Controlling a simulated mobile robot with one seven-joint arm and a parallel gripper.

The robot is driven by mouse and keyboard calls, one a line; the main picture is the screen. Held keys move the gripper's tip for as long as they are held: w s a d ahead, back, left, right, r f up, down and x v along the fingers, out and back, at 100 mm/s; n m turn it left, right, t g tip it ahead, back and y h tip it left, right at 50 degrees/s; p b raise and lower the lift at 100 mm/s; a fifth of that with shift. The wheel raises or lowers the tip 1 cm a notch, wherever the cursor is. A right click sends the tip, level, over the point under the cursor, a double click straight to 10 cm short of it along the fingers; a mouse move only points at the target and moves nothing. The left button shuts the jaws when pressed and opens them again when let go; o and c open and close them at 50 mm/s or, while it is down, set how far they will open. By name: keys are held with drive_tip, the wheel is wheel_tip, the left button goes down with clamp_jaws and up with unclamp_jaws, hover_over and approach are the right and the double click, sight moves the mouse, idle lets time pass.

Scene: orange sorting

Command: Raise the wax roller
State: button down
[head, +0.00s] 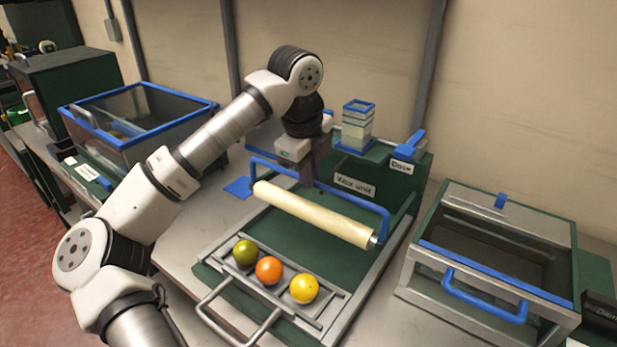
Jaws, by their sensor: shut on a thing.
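The wax roller (313,215) is a cream cylinder held in a blue frame handle (345,197). It lies slantwise across the green wax unit (345,241). My gripper (307,180) points down behind the roller and is shut on the blue handle near its middle; the fingertips are partly hidden. In front of the roller, a metal tray (327,309) holds a green fruit (245,253), an orange one (268,270) and a yellow one (304,289) in a row. I cannot tell how high the roller sits above the unit.
A clear box with a blue rim (190,112) stands at the left. A metal-framed bin with a blue handle (484,303) stands at the right.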

drive_tip(key=w+d+r+p, duration=0.4)
drive_tip(key=w+d+r, duration=0.2)
drive_tip(key=w+r, duration=0.2)
drive_tip(key=shift+w+r+p, duration=0.2)
drive_tip(key=shift+r+p, duration=0.2)
drive_tip(key=shift+r, duration=0.55)
drive_tip(key=shift+d, duration=0.15)
drive_tip(key=c, duration=1.5)
unclamp_jaws()
drive_tip(key=shift+w+d, duration=0.1)
drive_tip(key=shift+w, duration=0.05)
drive_tip(key=shift+o, duration=0.2)
drive_tip(key=shift+f, duration=0.1)
